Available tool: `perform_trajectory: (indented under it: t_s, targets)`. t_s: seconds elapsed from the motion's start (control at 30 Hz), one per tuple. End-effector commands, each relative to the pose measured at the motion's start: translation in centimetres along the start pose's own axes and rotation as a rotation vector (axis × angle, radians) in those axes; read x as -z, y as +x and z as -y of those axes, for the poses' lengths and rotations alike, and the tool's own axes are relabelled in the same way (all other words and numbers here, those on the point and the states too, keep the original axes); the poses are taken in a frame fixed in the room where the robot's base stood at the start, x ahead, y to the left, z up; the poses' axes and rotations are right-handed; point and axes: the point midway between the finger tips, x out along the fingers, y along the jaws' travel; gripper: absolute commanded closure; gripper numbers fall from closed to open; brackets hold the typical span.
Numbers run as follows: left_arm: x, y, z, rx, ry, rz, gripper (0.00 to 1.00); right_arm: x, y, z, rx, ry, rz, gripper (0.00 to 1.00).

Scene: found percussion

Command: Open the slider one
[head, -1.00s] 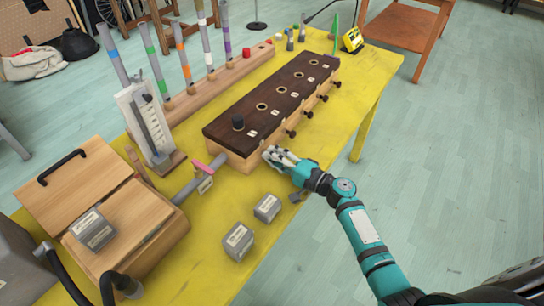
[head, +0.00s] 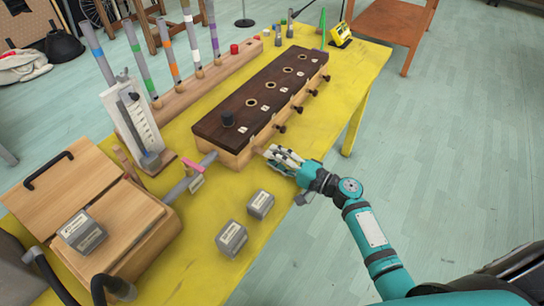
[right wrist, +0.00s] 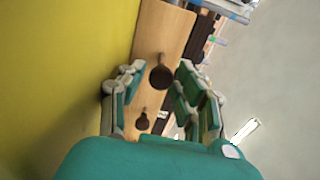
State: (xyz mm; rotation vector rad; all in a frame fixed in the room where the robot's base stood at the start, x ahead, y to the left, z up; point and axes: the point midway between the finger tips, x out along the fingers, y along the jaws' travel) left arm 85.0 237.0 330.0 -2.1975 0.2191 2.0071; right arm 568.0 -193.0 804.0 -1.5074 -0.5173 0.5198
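The long wooden slider box (head: 262,100) has a dark top with round holes and a row of dark knobs along its front side. My right gripper (head: 268,156) is at the near end of that row, by the first slider, whose knob is hidden by the fingers in the head view. A short brown piece (head: 257,151) shows between box and fingers. In the right wrist view, the gripper (right wrist: 158,82) has its fingers apart, with a dark knob (right wrist: 161,76) between them and a gap visible on its left. A second knob (right wrist: 143,121) shows lower down. My left gripper is not in view.
Two grey blocks (head: 232,238) (head: 261,204) lie on the yellow table (head: 185,270) near my right gripper. A wooden box with an open lid (head: 62,185) stands at left. A rack of coloured tubes (head: 205,82) stands behind. Open floor lies right.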

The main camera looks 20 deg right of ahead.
Motion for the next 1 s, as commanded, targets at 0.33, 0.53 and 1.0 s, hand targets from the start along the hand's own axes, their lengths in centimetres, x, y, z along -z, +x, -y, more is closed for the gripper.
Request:
perform_trajectory:
  t_s: [0.33, 0.53, 1.0]
  targets:
    - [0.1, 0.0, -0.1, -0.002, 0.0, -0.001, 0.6, 0.0, -7.3, -0.1, -0.003, 0.0, -0.001, 0.67]
    - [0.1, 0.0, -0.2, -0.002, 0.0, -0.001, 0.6, 0.0, -10.1, -0.1, -0.001, 0.001, -0.001, 0.67]
    - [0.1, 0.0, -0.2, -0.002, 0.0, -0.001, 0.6, 0.0, -10.8, 0.0, 0.0, -0.001, 0.0, 0.67]
